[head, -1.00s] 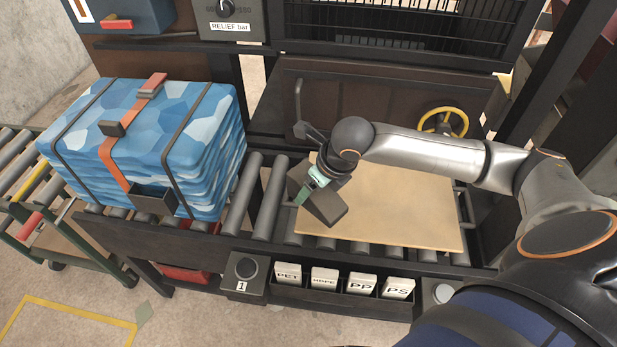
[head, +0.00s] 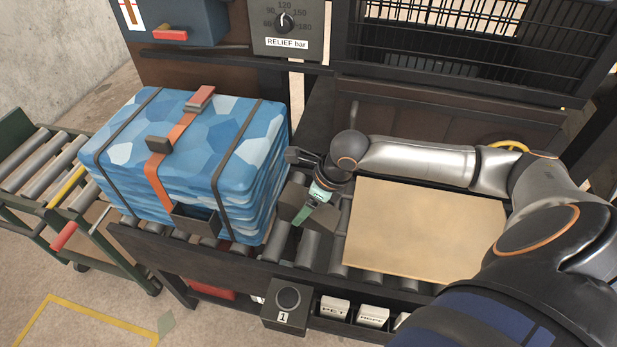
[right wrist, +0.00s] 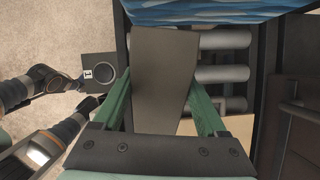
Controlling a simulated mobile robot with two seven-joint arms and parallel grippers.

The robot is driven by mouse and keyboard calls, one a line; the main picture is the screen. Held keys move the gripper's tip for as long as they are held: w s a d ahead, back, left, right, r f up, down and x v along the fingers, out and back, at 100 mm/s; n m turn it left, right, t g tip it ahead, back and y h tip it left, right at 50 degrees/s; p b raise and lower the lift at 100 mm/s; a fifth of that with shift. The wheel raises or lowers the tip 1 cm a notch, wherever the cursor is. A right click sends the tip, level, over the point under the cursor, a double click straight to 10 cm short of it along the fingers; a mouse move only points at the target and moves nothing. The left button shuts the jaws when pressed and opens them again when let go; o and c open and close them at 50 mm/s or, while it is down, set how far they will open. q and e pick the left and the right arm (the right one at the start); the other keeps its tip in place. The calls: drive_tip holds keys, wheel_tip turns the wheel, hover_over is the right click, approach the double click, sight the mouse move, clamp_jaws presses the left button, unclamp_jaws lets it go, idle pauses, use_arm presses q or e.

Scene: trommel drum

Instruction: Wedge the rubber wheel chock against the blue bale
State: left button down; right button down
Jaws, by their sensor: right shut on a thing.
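The blue bale (head: 240,165) is a patterned block with dark straps and one orange strap, standing on the rollers in the head view. Its lower edge shows at the top of the right wrist view (right wrist: 200,12). The rubber wheel chock (right wrist: 163,75) is a dark grey wedge between the green fingers of my right gripper (right wrist: 162,105). In the head view my right gripper (head: 306,212) is shut on the chock (head: 292,200), just right of the bale. The chock's far end is close to the bale; I cannot tell whether they touch. My left arm shows in the right wrist view, its fingers unclear.
A tan board (head: 425,230) lies on the rollers to the right. Bare rollers (head: 308,248) show in front of the chock. A button box marked 1 (head: 287,305) and labelled blocks line the front edge. A roller cart (head: 60,200) stands left.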

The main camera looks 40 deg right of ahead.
drive_tip(key=s+b+x, duration=0.1)
drive_tip(key=b+x, duration=0.8)
drive_tip(key=x, duration=0.2)
drive_tip(key=shift+f, duration=0.25)
drive_tip(key=shift+s+d, duration=0.1)
drive_tip(key=shift+f, duration=0.4)
idle(0.3)
drive_tip(key=shift+c, duration=1.8)
unclamp_jaws()
drive_tip(key=o, duration=0.3)
drive_tip(key=shift+o, duration=0.3)
